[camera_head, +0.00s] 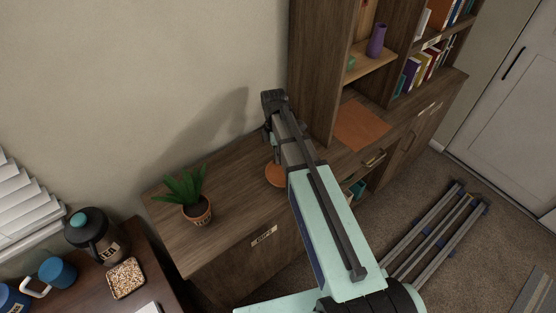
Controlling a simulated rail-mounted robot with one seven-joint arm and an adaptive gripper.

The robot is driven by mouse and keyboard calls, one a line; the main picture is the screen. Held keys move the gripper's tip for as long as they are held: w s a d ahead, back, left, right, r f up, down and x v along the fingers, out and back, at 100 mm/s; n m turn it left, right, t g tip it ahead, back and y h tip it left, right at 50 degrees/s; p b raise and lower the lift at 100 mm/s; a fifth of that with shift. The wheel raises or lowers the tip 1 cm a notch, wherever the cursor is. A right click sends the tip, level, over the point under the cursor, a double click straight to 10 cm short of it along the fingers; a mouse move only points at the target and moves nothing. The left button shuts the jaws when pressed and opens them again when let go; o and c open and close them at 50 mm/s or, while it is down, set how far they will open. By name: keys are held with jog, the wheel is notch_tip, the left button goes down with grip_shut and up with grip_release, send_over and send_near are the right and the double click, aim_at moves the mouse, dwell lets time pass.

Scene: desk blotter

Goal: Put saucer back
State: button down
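A terracotta-orange round thing (275,176), which looks like the saucer, shows on or just above the low wooden cabinet top. My arm hides part of it. My wrist and gripper (269,138) are above and close to it. The fingers are mostly hidden behind my arm links, so I cannot tell whether they are open or shut, or whether they touch the saucer. A potted green plant (184,187) in a terracotta pot (198,211) stands to the left on the same cabinet top.
An orange-brown mat (361,125) lies in the wooden shelf unit (319,70) at right, below a purple vase (376,41). Lower left, a desk holds a teapot (103,243), a blue mug (57,273) and a grain tray (126,279). The cabinet top (232,197) between plant and saucer is clear.

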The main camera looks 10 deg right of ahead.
jog(key=shift+w+x, duration=0.25)
jog(key=shift+x, duration=0.85)
jog(key=shift+f, duration=0.3)
jog(key=c, duration=1.3)
grip_release()
jog(key=shift+r, duration=0.1)
jog(key=b+v, duration=0.2)
jog(key=v, duration=1)
jog(key=shift+r, duration=0.15)
